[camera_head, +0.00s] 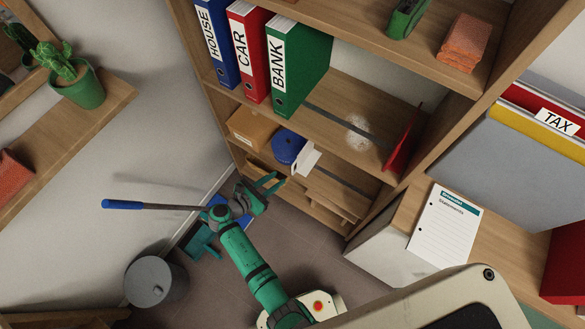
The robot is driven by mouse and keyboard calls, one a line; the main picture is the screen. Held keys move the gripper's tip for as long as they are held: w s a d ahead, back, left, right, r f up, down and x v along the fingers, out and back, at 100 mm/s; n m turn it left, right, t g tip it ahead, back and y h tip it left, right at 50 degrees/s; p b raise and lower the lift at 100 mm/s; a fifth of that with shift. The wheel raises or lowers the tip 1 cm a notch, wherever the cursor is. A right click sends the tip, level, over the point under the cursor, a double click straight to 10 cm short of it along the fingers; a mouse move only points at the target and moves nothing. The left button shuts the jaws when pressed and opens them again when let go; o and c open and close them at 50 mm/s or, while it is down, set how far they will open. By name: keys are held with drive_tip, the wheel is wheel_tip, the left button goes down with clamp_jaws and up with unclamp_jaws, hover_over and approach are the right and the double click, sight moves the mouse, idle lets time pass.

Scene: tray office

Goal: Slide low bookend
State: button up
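A white upright plate that looks like the low bookend (305,160) stands on the low shelf, at the right of a blue round object (287,147). A dark rail (345,182) runs along that shelf to its right. My gripper (275,184) is in front of the low shelf, to the lower left of the white plate. Its green fingers look spread, with nothing visible between them. I cannot tell whether a fingertip touches the shelf edge. A red bookend (402,140) stands at the right of the shelf above, which has its own dark rail (338,122).
Blue, red and green binders (305,65) fill the upper shelf's left. A cardboard box (252,128) sits on the low shelf's left. A blue-handled rod (122,205) extends left behind my wrist. A grey bin (155,281) stands on the floor. A desk (408,212) is at right.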

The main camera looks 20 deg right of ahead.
approach(303, 156)
drive_tip(key=d+f, duration=0.2)
drive_tip(key=shift+s+f, duration=0.1)
drive_tip(key=shift+f, duration=0.2)
clamp_jaws()
